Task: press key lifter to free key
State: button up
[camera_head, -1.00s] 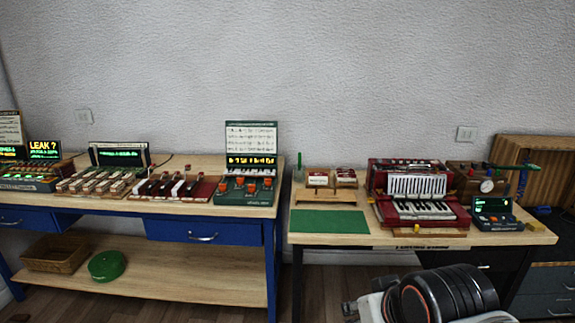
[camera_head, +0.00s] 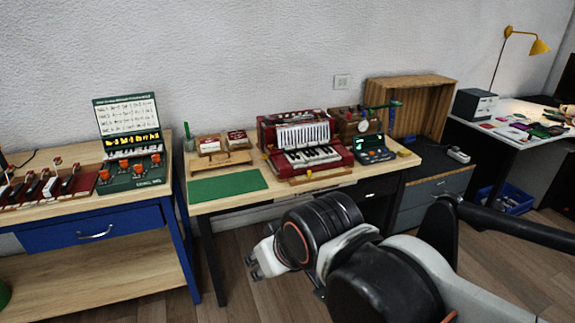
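A red accordion (camera_head: 339,158) with a black-and-white keyboard (camera_head: 312,155) sits on the right-hand wooden workbench (camera_head: 222,207). I cannot pick out a key lifter or a stuck key at this size. My gripper (camera_head: 260,262) shows as a small pale end on my black wrist, in front of and below the workbench. It is well apart from the accordion and appears to touch nothing. Its fingers are too small and turned away to tell whether they are open.
A green mat (camera_head: 228,186) lies left of the accordion, and a small dark green device (camera_head: 373,149) stands right of it. A blue-legged bench (camera_head: 60,215) with a green display unit (camera_head: 132,170) stands left. Open wooden floor lies in front of the benches.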

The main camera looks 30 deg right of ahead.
grip_shut()
dwell(1.1)
